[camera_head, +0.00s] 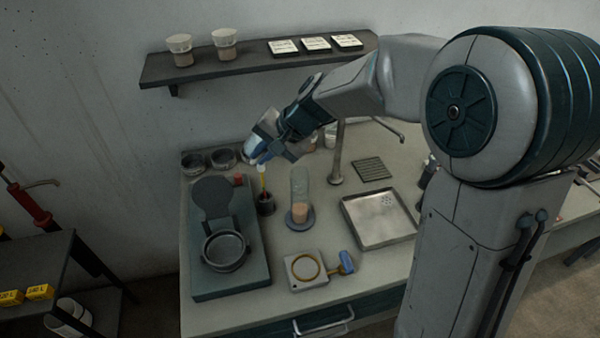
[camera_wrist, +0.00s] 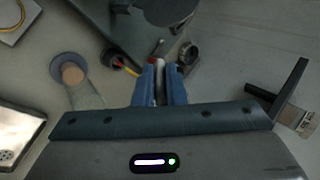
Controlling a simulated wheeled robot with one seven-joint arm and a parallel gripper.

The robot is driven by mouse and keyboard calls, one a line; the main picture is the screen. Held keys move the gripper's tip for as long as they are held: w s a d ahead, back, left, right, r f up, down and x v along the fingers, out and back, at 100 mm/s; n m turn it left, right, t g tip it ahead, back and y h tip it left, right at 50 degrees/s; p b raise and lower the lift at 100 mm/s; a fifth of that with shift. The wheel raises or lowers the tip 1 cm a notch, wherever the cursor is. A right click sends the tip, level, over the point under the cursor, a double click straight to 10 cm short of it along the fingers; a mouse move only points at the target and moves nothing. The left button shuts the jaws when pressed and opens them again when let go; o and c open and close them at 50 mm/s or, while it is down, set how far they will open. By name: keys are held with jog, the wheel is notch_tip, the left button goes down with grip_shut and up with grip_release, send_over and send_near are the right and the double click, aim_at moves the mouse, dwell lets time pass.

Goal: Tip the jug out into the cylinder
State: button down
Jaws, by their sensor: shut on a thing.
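The cylinder (camera_head: 299,188) is clear and upright on a round blue-grey base, with peach-coloured matter low inside. It also shows at the left of the wrist view (camera_wrist: 73,75). My gripper (camera_head: 256,152) is up and left of the cylinder, above the back of the counter. The gripper does not touch the cylinder.
A dark cup (camera_head: 266,206) with coloured sticks stands below my gripper, left of the cylinder. A burner with a pan (camera_head: 226,250) is further left. A metal tray (camera_head: 378,218) lies right. A shelf (camera_head: 250,64) with two beakers hangs behind.

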jog(key=shift+d+f+y, duration=0.1)
jog(key=shift+f+y, duration=0.15)
jog(key=shift+y, duration=0.15)
jog(key=shift+f+b, duration=0.15)
jog(key=shift+b, duration=0.6)
jog(key=shift+s+d+f+t+y+b, duration=0.1)
jog(key=shift+f+t+y+b, duration=0.3)
jog(key=shift+b, duration=1.05)
jog(key=shift+w+d+f+t+y+b, duration=0.1)
jog(key=shift+y+b, duration=0.65)
jog(key=shift+b, duration=0.75)
jog(key=shift+s+d+f+t+y+b, duration=0.1)
jog(key=shift+f+t+y+b, duration=0.3)
jog(key=shift+b, duration=1.05)
jog(key=shift+d+f+y+b, duration=0.15)
jog(key=shift+f+y+b, duration=0.25)
jog(key=shift+y+b, duration=1.35)
jog(key=shift+s+d+f+t+y+b, duration=0.25)
jog(key=shift+d+f+b, duration=0.25)
jog(key=shift+b, duration=1.8)
